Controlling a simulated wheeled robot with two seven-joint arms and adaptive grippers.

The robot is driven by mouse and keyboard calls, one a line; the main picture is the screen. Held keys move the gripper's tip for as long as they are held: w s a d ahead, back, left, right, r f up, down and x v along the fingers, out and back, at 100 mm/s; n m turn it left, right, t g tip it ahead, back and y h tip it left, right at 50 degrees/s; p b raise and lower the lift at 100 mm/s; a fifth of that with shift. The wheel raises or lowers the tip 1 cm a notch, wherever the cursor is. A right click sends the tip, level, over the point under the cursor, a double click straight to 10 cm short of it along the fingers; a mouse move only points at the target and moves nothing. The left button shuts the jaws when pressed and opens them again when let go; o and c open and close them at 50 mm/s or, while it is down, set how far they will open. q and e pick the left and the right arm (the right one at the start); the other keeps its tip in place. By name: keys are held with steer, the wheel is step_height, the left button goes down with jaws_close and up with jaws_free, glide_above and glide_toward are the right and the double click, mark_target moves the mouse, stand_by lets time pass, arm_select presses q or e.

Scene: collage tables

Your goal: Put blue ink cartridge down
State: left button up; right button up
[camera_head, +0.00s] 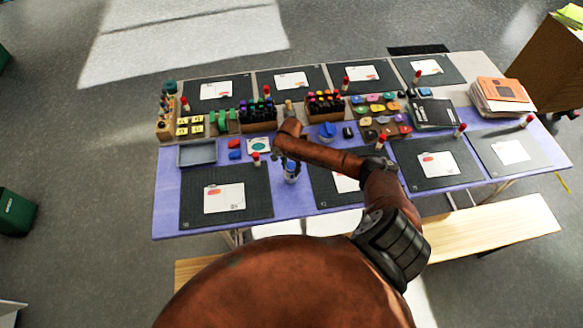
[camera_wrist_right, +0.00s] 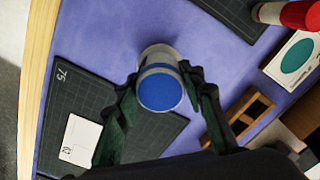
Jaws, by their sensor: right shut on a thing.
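The blue ink cartridge (camera_head: 291,172) is a pale cylinder with a blue end, upright or nearly so. My right gripper (camera_head: 285,161) is shut around it, above the purple table (camera_head: 165,200), near the gap between two front cutting mats. In the right wrist view the cartridge's round blue end (camera_wrist_right: 160,91) faces the camera, between the two dark green fingers of my right gripper (camera_wrist_right: 163,75). I cannot tell whether its bottom touches the table. My left gripper is not in view.
Dark cutting mats (camera_head: 188,215) with white cards flank the cartridge. A stamp pad with a teal oval (camera_wrist_right: 297,57) and a red-topped white bottle (camera_wrist_right: 270,13) are close by. A grey tray (camera_head: 197,154) and marker boxes stand behind. A strip of bare purple table (camera_wrist_right: 210,75) separates the mats.

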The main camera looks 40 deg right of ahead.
steer(key=o, duration=1.3)
steer(key=shift+f, duration=0.15)
